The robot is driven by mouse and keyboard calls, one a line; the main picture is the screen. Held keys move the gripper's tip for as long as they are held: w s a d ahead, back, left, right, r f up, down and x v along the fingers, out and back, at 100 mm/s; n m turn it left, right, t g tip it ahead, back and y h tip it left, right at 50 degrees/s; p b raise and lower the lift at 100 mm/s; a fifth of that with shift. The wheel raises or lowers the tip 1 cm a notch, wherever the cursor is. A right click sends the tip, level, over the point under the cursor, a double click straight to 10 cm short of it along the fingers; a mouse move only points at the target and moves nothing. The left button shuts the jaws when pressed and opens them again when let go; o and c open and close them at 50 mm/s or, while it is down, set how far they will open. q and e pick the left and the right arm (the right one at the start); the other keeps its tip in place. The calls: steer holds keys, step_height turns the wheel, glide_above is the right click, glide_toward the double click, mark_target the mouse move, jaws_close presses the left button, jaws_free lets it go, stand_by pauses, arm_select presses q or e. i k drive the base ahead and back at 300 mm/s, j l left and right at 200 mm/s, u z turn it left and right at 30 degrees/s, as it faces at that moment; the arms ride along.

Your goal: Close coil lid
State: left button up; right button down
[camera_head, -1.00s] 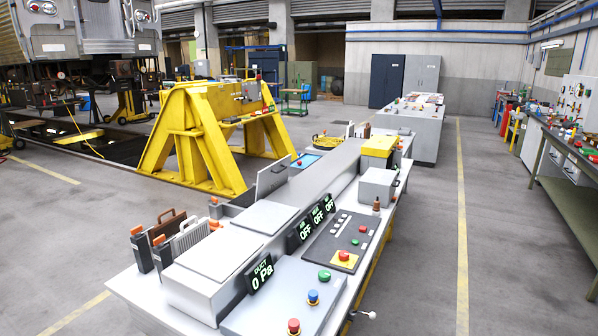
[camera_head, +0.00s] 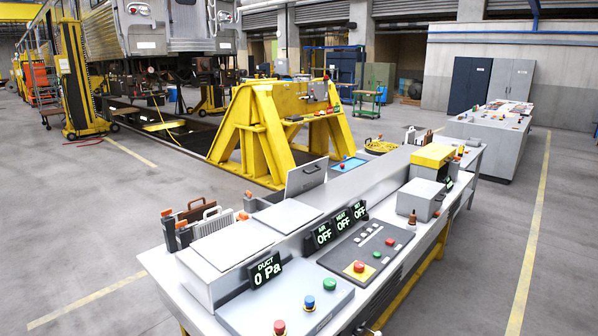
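Two flat grey covers, a middle one (camera_head: 287,215) and a near one (camera_head: 226,243), lie closed on the same housing. No label tells which lid is the coil lid. The opening below the raised lid is hidden from this angle. Neither of my grippers is in view.
The bench carries displays reading "0 Pa" (camera_head: 265,270) and OFF, a dark button panel (camera_head: 366,249), a yellow-topped box (camera_head: 432,160) and filter-like frames (camera_head: 196,224) at the left. A yellow stand (camera_head: 270,130) is behind. Floor is clear left and right.

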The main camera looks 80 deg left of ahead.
mark_target(300, 181)
steer(key=i+j+u, duration=0.1)
steer(key=i+u, duration=0.7)
steer(key=i+l+u, duration=0.2)
steer(key=i+u, duration=0.45)
steer(key=u, duration=0.25)
steer(key=i+l+u, duration=0.1)
steer(key=u, duration=0.35)
steer(key=i+l+u, duration=0.25)
steer(key=u, duration=0.25)
steer(key=i+l+u, duration=0.2)
steer(key=u, duration=0.3)
